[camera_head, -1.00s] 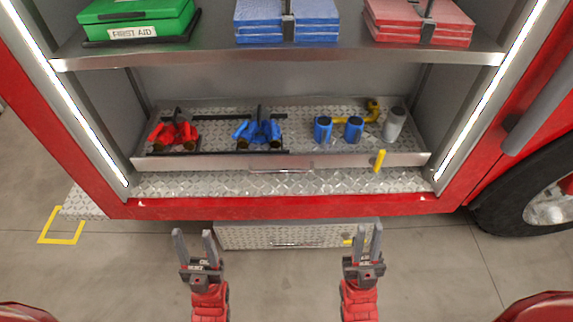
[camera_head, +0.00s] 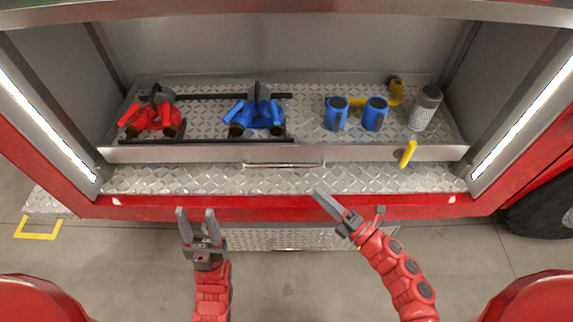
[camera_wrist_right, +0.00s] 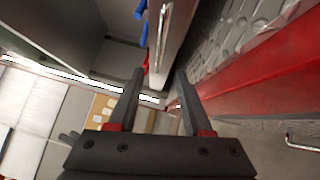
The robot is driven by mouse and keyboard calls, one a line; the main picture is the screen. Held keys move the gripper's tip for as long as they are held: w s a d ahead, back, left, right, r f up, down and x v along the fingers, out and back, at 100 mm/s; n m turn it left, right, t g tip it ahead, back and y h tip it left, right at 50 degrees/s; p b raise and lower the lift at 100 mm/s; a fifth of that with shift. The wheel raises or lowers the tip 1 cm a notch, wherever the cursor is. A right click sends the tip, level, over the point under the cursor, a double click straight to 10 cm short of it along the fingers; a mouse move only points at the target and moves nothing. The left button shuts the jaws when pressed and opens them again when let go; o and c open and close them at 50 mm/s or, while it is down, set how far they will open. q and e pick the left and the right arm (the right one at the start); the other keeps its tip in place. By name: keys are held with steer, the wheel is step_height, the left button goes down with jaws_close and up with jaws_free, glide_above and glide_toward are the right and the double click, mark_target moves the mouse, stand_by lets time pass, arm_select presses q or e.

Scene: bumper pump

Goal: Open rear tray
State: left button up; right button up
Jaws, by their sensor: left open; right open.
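A silver tray (camera_head: 200,153) with a diamond-plate floor sits in the truck compartment, with a bar handle (camera_head: 283,165) at the middle of its front. A lower diamond-plate drawer (camera_head: 270,240) lies under the red bumper edge, partly hidden; its handle (camera_wrist_right: 302,143) shows in the right wrist view. My right gripper (camera_head: 348,202) is open and empty, angled up-left in front of the bumper edge, apart from the handle. In the right wrist view the tray handle (camera_wrist_right: 163,30) is beyond my open fingers (camera_wrist_right: 158,80).
The tray holds red fittings (camera_head: 153,115), blue fittings (camera_head: 256,112), two blue cylinders (camera_head: 337,115), a grey cylinder (camera_head: 425,108) and a yellow pipe piece (camera_head: 393,93). A yellow lever (camera_head: 408,153) stands at the tray's front right. Lit posts flank the compartment.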

mark_target(287, 165)
steer(key=x, duration=1.3)
steer(key=shift+a, duration=0.1)
steer(key=shift+c, duration=0.2)
jaws_close()
stand_by(0.7)
